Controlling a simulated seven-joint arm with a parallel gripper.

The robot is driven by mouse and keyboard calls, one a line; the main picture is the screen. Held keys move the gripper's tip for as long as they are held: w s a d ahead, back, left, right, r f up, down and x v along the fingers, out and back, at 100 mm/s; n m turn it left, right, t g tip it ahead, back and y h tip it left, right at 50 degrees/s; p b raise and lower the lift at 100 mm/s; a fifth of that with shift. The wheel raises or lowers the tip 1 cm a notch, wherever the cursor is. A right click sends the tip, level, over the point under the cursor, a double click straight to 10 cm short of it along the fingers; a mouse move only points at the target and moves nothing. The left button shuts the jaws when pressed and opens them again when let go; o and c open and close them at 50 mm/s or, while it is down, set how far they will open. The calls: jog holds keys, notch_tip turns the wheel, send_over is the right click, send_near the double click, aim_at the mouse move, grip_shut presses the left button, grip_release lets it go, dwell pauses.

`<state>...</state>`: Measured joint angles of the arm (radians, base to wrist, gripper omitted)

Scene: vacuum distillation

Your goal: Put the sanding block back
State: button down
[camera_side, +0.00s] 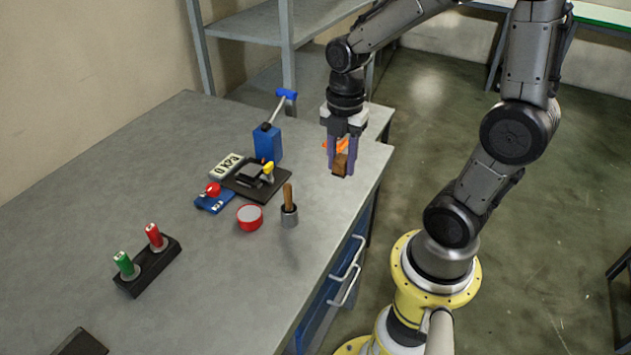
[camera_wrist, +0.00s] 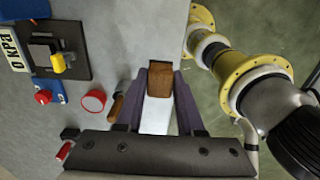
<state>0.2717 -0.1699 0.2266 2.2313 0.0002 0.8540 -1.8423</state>
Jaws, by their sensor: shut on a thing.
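The sanding block is a small brown block (camera_side: 340,164), and it also shows in the wrist view (camera_wrist: 160,79) between the fingertips. My gripper (camera_side: 341,168) has purple fingers and is shut on the block, near the right edge of the grey table; it also shows in the wrist view (camera_wrist: 160,85). The fingers point down and the block is low, close to the tabletop. I cannot tell whether it touches the table. A small orange patch shows between the fingers above the block in the side view. No clear resting place for the block can be made out.
A black holder (camera_side: 150,267) carries red and green pieces.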

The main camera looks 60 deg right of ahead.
send_over(316, 192)
notch_tip(316, 192, down, 7)
jog(key=shift+r, duration=0.1)
jog(key=shift+f, duration=1.6)
jog(key=shift+f, duration=0.15)
jog(key=c, duration=0.5)
grip_release()
